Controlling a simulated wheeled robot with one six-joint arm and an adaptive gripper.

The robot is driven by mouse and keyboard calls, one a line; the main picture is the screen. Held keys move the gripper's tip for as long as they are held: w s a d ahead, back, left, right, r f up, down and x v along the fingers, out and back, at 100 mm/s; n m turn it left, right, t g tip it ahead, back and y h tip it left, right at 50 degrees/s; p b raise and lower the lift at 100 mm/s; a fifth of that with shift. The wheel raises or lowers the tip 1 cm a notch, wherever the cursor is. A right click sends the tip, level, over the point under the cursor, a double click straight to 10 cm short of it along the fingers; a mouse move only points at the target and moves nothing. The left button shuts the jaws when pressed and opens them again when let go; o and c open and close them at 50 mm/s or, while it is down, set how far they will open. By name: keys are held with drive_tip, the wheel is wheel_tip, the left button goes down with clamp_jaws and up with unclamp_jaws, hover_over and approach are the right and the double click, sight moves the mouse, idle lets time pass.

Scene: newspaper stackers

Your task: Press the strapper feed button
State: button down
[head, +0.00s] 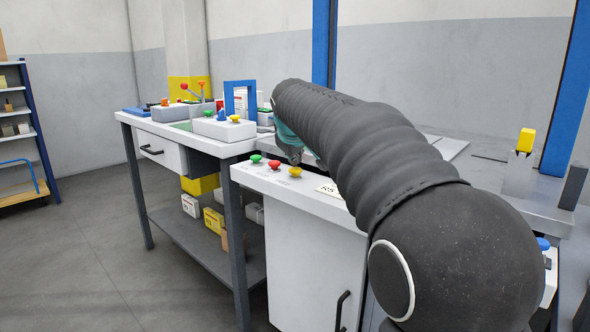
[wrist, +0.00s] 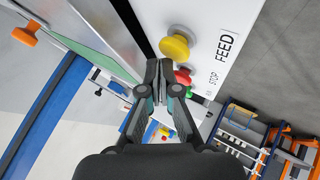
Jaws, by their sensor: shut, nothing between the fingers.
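The yellow mushroom button (wrist: 176,45) stands next to the printed word FEED in the wrist view. It also shows in the head view, on the front edge of the white cabinet top (head: 295,172). A red button (wrist: 183,76) by the word STOP is beside it, and a green button (head: 256,158) is farther along the row. My gripper (wrist: 158,68) is shut and empty, its fingertips close to the yellow and red buttons in the picture. In the head view my gripper (head: 293,156) is just behind the buttons, partly hidden by my arm. I cannot tell whether it touches one.
A workbench (head: 180,137) to the left carries a white box with several coloured buttons. Blue posts (head: 324,45) rise behind my arm. A shelf (head: 18,120) stands at the far left. The floor (head: 85,230) in front of the bench is clear.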

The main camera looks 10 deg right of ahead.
sight(295, 169)
drive_tip(key=shift+f+b, duration=0.35)
drive_tip(key=shift+f, duration=0.2)
idle(0.4)
idle(0.4)
drive_tip(key=shift+r+p, duration=0.9)
drive_tip(key=shift+r, duration=0.05)
wheel_tip(295, 169, up, 5)
drive_tip(key=p, duration=0.4)
drive_tip(key=shift+p, duration=0.3)
